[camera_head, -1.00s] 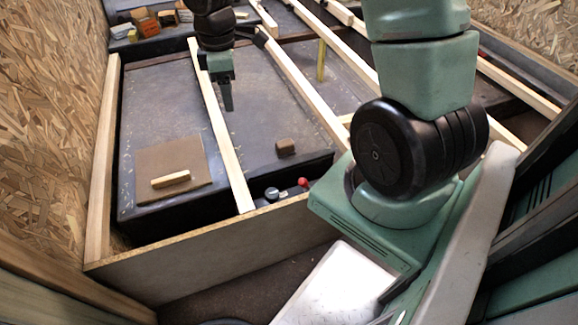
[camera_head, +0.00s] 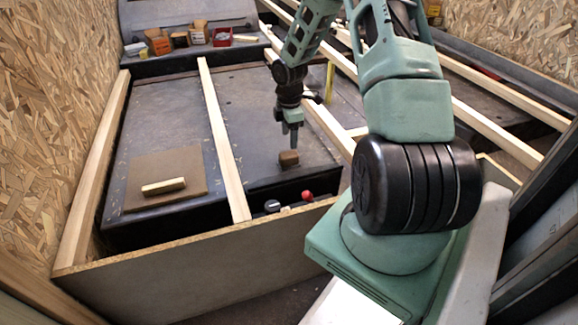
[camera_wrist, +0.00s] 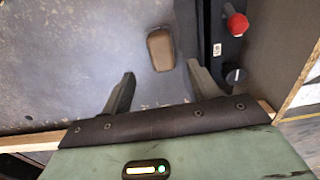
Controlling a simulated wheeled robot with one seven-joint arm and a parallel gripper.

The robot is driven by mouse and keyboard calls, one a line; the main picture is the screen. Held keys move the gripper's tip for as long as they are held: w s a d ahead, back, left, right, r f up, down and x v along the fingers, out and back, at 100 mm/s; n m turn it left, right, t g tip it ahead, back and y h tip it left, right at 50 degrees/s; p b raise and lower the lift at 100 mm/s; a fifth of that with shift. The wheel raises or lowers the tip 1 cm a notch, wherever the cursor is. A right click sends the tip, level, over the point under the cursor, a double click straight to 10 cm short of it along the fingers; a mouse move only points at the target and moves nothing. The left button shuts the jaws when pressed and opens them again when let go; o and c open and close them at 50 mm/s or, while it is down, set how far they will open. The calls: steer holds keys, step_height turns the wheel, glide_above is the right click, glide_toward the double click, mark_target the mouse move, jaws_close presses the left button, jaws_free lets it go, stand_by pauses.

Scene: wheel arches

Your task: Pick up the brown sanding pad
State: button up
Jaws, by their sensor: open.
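The brown sanding pad (camera_head: 289,158) is a small rounded block on the dark grey surface, right of a pale wooden strip. It also shows in the wrist view (camera_wrist: 160,49), lying flat ahead of my gripper, in line with the space between the fingers and nearer the right finger. My gripper (camera_head: 294,140) points down above and just behind the pad in the head view. In the wrist view my gripper (camera_wrist: 157,82) has its two dark fingers spread apart with nothing between them. I see no contact between the fingers and the pad.
A pale wooden bar (camera_head: 163,187) lies on a brown board (camera_head: 185,165) to the left. A red knob (camera_head: 307,195) and a dark knob sit on the front edge below the pad. Wooden strips (camera_head: 222,140) run lengthwise. Small boxes (camera_head: 160,42) stand at the back.

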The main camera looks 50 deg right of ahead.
mark_target(289, 154)
steer(key=f+b, duration=0.2)
steer(key=f, duration=0.2)
steer(key=f+b, duration=0.2)
steer(key=f, duration=0.2)
steer(key=shift+a+f, duration=0.2)
steer(key=shift+f, duration=0.05)
steer(key=shift+r, duration=0.1)
steer(key=c, duration=1.1)
step_height(289, 154, up, 9)
steer(key=p, duration=0.4)
steer(key=shift+r+p, duration=0.35)
steer(key=shift+r, duration=0.15)
